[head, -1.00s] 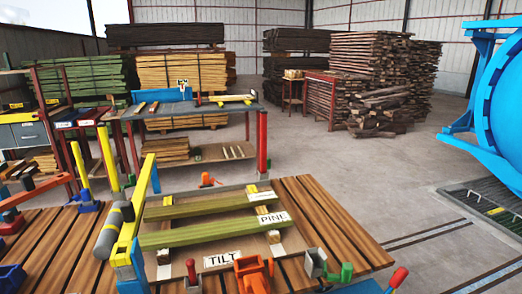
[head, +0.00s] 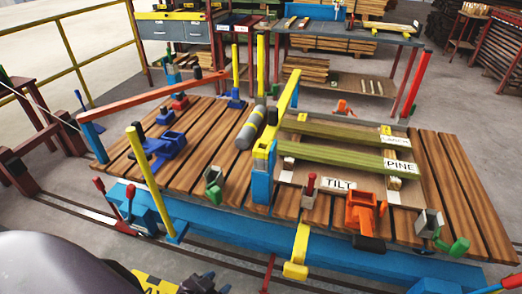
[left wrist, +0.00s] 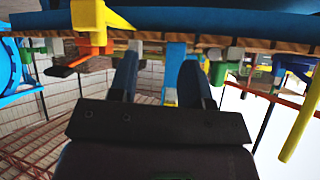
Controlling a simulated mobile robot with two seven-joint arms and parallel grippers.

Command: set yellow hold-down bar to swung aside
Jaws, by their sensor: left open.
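The yellow hold-down bar (head: 284,103) is on a blue post (head: 262,178) at the front of the slatted table. It slopes up and back from the post, beside the left end of the timbers (head: 345,132). A grey roller-like cylinder (head: 250,128) with a yellow band lies close at its left. My left gripper (head: 207,284) is at the bottom edge of the head view, partly cut off, well in front of the table and apart from the bar. In the left wrist view its two dark fingers (left wrist: 158,70) stand apart with nothing between them. My right gripper is not in view.
Yellow posts (head: 155,180), an orange-red arm (head: 155,97) and a blue clamp (head: 157,147) stand left of the bar. A yellow lever (head: 299,250) hangs off the table's blue front rail (head: 340,255). An orange clamp (head: 362,212) sits front right. Floor in front holds rails.

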